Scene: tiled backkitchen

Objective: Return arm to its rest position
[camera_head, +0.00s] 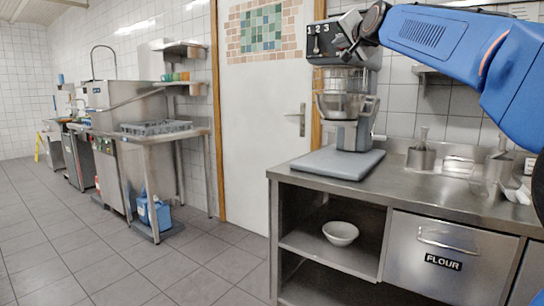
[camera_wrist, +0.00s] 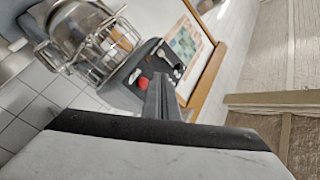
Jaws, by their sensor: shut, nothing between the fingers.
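My blue arm (camera_head: 430,35) reaches in from the right in the head view, high above the steel counter. My gripper (camera_head: 348,54) is at its end, in front of the mixer's upper part. From the head view I cannot tell whether it touches the mixer. In the wrist view my gripper (camera_wrist: 161,92) has its fingers together with nothing between them. The grey stand mixer (camera_head: 352,136) stands on the counter. Its wire guard (camera_wrist: 105,40) and a red button (camera_wrist: 142,83) show close by in the wrist view.
The steel counter (camera_head: 405,181) holds small metal containers (camera_head: 421,157) at the right. Below are a shelf with a white bowl (camera_head: 340,233) and a drawer marked FLOUR (camera_head: 450,262). A white door (camera_head: 262,120) stands behind. The tiled floor (camera_head: 75,230) at left is clear.

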